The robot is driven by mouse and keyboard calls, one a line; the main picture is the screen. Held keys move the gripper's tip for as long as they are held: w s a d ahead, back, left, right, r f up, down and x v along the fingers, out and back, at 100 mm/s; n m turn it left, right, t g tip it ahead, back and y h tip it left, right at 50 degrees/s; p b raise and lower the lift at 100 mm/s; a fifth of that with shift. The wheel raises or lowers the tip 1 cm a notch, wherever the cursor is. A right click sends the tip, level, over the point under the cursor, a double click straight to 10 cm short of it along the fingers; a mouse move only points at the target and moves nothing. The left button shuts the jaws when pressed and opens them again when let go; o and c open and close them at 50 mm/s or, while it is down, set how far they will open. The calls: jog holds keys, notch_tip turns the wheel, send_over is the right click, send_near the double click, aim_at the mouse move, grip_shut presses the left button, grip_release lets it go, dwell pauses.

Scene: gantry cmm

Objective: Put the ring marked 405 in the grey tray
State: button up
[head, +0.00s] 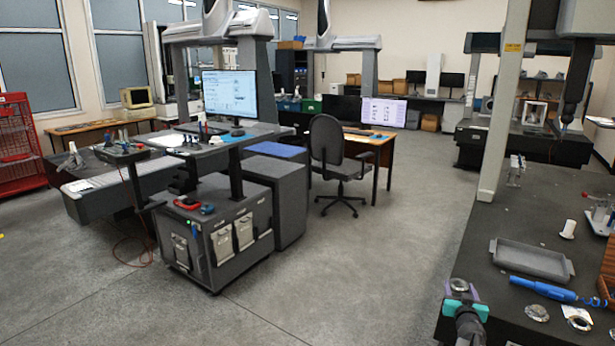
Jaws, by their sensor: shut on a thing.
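The grey tray (531,261) lies on the dark table top at the right of the head view, and its bare floor shows. My gripper (464,297), with purple and teal fingers, is at the bottom, left of and nearer than the tray. It is shut on a small metallic round piece, which looks like a ring (459,286). Two other metallic rings lie on the table in front of the tray: one (537,313) and one farther right (579,322) by a white paper. No marking is legible on any ring, so I cannot tell which is 405.
A blue pen-like tool (543,289) lies between the tray and the loose rings. A white spool-like piece (568,229) stands behind the tray. The table left of the tray is clear.

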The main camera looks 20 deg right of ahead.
jog(key=w+a+r+n+t+y, duration=0.1)
jog(key=w+a+r+n+y, duration=0.4)
jog(key=a, duration=0.7)
jog(key=w+a+r+n+t+y, duration=0.1)
jog(key=w+a+r+t+y, duration=0.15)
jog(key=w+a, duration=0.7)
jog(key=w+a+r+n+y, duration=0.3)
jog(key=w+a+y, duration=0.1)
jog(key=a, duration=1)
jog(key=s+a+r+n+g+y, duration=0.15)
jog(key=a+n+y, duration=0.45)
jog(key=a, duration=1.3)
jog(key=s+a+f+n+g+y, duration=0.2)
jog(key=s+a+g+y, duration=0.3)
jog(key=s+a, duration=0.4)
jog(key=shift+s+f+n+y, duration=0.3)
jog(key=shift+n+y, duration=0.15)
jog(key=shift+n, duration=0.45)
jog(key=shift+r, duration=0.15)
notch_tip(320, 180, up, 11)
jog(key=p, duration=1.1)
jog(key=shift+r+p, duration=0.2)
jog(key=shift+p, duration=0.1)
jog(key=shift+f, duration=0.1)
